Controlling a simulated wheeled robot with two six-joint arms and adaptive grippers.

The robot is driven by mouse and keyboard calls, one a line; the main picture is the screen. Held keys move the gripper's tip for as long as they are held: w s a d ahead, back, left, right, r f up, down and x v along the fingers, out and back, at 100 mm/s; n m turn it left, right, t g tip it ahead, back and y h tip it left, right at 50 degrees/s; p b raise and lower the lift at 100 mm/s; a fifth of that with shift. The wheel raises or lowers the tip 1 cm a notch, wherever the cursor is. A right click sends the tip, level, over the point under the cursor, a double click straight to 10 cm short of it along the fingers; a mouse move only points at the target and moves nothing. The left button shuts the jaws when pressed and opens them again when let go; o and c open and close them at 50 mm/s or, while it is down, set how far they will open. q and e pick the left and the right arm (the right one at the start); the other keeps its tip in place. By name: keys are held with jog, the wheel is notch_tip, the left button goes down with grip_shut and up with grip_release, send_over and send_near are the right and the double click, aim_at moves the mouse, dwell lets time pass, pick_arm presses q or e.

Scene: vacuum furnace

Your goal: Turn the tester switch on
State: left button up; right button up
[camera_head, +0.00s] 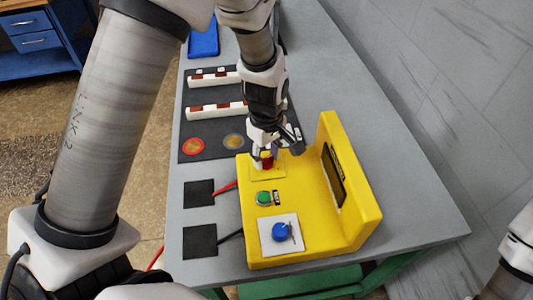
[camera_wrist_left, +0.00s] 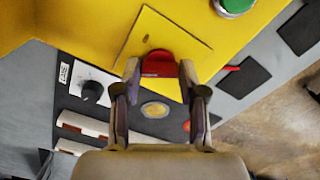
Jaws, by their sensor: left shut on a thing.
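The yellow tester (camera_head: 355,215) stands on the grey table, with a raised back wall bearing a dark display (camera_head: 333,174). Its red switch (camera_head: 267,161) sits on a square yellow plate at the far end of its top. The switch also shows in the left wrist view (camera_wrist_left: 160,68), partly hidden by the fingers. My left gripper (camera_head: 265,154) comes down on the switch from above. Its two fingers (camera_wrist_left: 158,80) are shut on the sides of the red switch. I cannot tell the switch's position. My right gripper is out of view.
A green button (camera_head: 264,198) and a blue knob (camera_head: 281,231) on a white plate are nearer on the tester. Two black pads (camera_head: 200,240) with red and black leads lie to its left. A dark mat (camera_head: 207,151) with white strips and discs lies beyond. The table's right side is clear.

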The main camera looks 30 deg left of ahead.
pick_arm(q)
jog(key=shift+m+p, duration=0.65)
jog(key=shift+m, duration=0.45)
jog(key=m+p, duration=0.1)
jog(key=m, duration=0.1)
jog(key=shift+m, duration=0.3)
jog(key=m, duration=0.3)
jog(key=shift+s+m+p, duration=0.1)
jog(key=shift+m+p, duration=0.2)
jog(key=shift+p, duration=0.1)
jog(key=shift+m, duration=1.6)
jog(key=o, duration=1.1)
jog(key=shift+o, duration=0.2)
